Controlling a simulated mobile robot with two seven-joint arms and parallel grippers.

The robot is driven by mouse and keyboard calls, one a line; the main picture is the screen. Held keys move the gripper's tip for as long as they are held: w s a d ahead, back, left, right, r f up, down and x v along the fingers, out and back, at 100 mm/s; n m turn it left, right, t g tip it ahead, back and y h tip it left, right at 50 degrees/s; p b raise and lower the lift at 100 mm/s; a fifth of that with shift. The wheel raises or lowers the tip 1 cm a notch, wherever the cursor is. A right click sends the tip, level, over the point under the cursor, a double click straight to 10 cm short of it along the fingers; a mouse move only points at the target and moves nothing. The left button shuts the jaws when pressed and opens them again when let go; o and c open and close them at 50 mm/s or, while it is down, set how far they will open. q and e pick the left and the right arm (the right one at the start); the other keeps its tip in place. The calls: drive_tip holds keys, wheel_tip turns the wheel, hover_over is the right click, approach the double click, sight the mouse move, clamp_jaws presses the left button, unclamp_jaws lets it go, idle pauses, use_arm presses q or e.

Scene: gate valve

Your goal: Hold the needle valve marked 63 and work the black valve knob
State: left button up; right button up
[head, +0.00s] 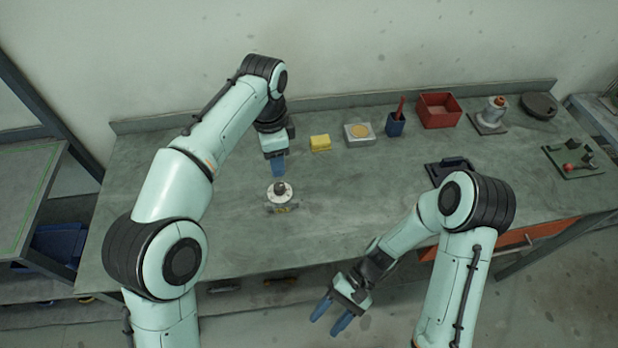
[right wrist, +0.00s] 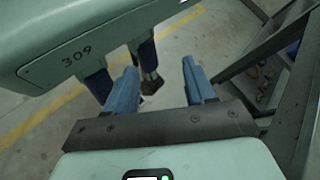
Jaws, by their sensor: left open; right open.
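The needle valve (head: 279,193) stands on the workbench, with a pale round top, a dark knob (head: 280,187) at its centre and a yellowish mark low on its front. I cannot read the number. My left gripper (head: 278,171) points down just behind the valve, apart from it as far as I can tell. Its jaws are open and look empty, though one finger mostly hides the other. My right gripper (head: 331,318) is open and empty, in front of the bench edge. The right wrist view shows its two blue fingers (right wrist: 160,88) spread with nothing between them. The valve is not in that view.
Behind the valve are a yellow block (head: 320,143), a pale box with a round disc (head: 359,135), a blue cup (head: 395,125) and a red bin (head: 439,111). A black tray (head: 436,175) lies to the right. The bench (head: 340,215) around the valve is clear.

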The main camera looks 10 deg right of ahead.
drive_tip(key=w+a+r+m+t+y, duration=0.3)
drive_tip(key=w+r+m+y, duration=0.35)
drive_tip(key=w+r, duration=1)
drive_tip(key=m+t+y, duration=0.2)
drive_tip(key=m+t, duration=0.3)
drive_tip(key=m, duration=0.1)
approach(280, 198)
wheel_tip(280, 198, up, 4)
drive_tip(key=w+a, duration=0.2)
wheel_tip(280, 198, down, 7)
drive_tip(key=shift+a+f, duration=0.1)
drive_tip(key=shift+a, duration=0.1)
drive_tip(key=a, duration=0.7)
drive_tip(key=shift+w+a, duration=0.15)
drive_tip(key=shift+a, duration=0.15)
